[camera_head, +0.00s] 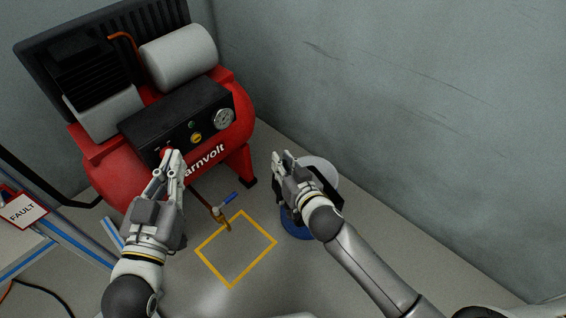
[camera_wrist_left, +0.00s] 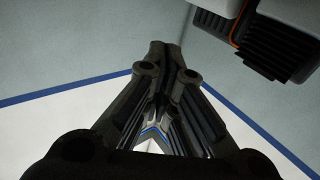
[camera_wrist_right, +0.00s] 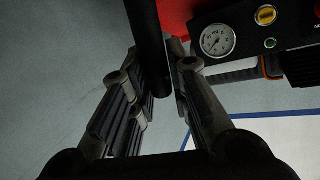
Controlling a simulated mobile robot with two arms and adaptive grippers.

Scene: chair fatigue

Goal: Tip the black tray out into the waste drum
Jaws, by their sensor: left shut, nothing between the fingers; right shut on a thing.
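The waste drum (camera_head: 296,226) is blue and stands on the floor right of the compressor, largely hidden by my right arm. A pale round shape (camera_head: 326,170) shows above it; I cannot tell whether it is the drum's inside or a lid. My right gripper (camera_head: 283,158) is over the drum, shut on the black tray (camera_head: 335,196), whose dark edges show on both sides of the gripper. In the right wrist view a dark bar of the tray (camera_wrist_right: 147,42) passes between the fingers. The tray's contents are hidden. My left gripper (camera_head: 174,158) is shut and empty before the compressor.
A red compressor (camera_head: 108,178) with gauge and knobs stands at the back left. A brass valve with a blue lever (camera_head: 229,197) hangs above a yellow floor square (camera_head: 270,242). A FAULT sign (camera_head: 23,209) is at far left. A wall (camera_head: 420,110) closes the right side.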

